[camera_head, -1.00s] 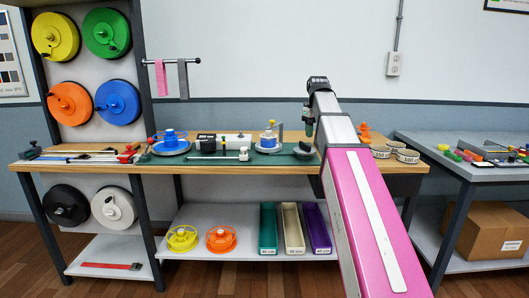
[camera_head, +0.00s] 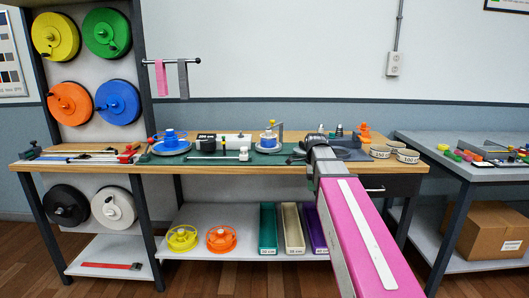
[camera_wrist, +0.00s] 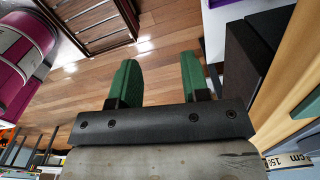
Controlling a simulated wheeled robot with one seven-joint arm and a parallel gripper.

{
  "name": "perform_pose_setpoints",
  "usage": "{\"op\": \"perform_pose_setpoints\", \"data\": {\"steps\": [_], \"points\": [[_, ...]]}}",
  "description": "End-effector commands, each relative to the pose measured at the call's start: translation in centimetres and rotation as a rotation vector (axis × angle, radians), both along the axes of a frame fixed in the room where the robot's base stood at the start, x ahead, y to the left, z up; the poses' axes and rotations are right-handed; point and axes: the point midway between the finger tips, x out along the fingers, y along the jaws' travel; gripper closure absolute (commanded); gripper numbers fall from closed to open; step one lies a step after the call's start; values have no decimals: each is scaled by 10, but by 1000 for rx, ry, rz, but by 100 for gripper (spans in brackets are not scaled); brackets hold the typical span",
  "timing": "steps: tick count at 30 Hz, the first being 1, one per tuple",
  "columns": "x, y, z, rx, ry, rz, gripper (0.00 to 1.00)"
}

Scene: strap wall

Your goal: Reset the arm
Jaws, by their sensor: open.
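My arm reaches up from the lower right of the head view, a pink link with a white strip ending in a grey and black wrist over the right part of the workbench (camera_head: 200,170). In the head view the fingers cannot be made out. In the wrist view my gripper (camera_wrist: 158,65) has two green fingers spread apart with nothing between them. Wooden floor shows beyond the fingers.
Coloured reels (camera_head: 108,32) hang on a rack at the left. Pink and grey straps (camera_head: 183,78) hang from a wall bar. A side table (camera_head: 460,145) and a cardboard box (camera_head: 500,230) are at the right.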

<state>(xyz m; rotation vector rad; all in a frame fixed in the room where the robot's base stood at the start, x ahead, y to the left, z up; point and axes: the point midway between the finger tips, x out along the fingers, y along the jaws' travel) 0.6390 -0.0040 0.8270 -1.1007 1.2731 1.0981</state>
Motion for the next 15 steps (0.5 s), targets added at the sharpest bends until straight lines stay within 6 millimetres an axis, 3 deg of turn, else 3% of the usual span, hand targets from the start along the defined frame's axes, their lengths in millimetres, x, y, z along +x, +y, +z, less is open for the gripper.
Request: {"op": "perform_pose_setpoints", "data": {"steps": [1, 6, 15], "points": [[-12, 0, -21, -1, 5, 91, 57], [-37, 1, -80, 0, 5, 429, 57], [-92, 3, -171, -1, 3, 1028, 57]]}}
